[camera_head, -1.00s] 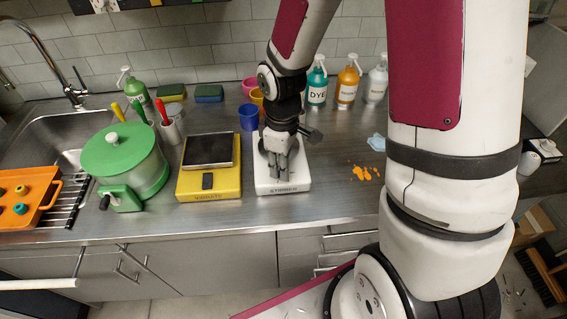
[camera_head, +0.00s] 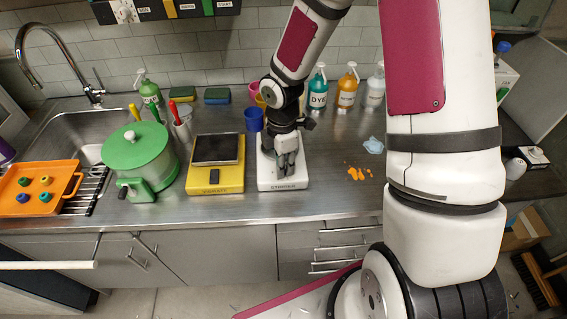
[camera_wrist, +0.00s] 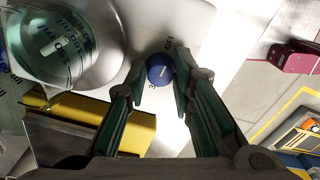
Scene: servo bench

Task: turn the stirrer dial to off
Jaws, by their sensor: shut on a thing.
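The white stirrer (camera_head: 268,183) stands on the steel counter, right of the yellow hotplate unit. My gripper (camera_head: 287,168) points down over its front part and hides the dial in the head view. In the wrist view the blue round dial (camera_wrist: 160,69) sits between the two fingertips of my gripper (camera_wrist: 159,77), which is shut on its sides. A short white pointer line shows on the dial's face. A glass vessel (camera_wrist: 60,45) stands on the stirrer's round metal plate (camera_wrist: 108,66).
The yellow hotplate unit (camera_head: 230,184) is close on the left, with the green pot (camera_head: 140,150) beyond it. A blue cup (camera_head: 253,119) and bottles stand behind. An orange spill (camera_head: 356,174) and a blue cloth (camera_head: 374,146) lie to the right.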

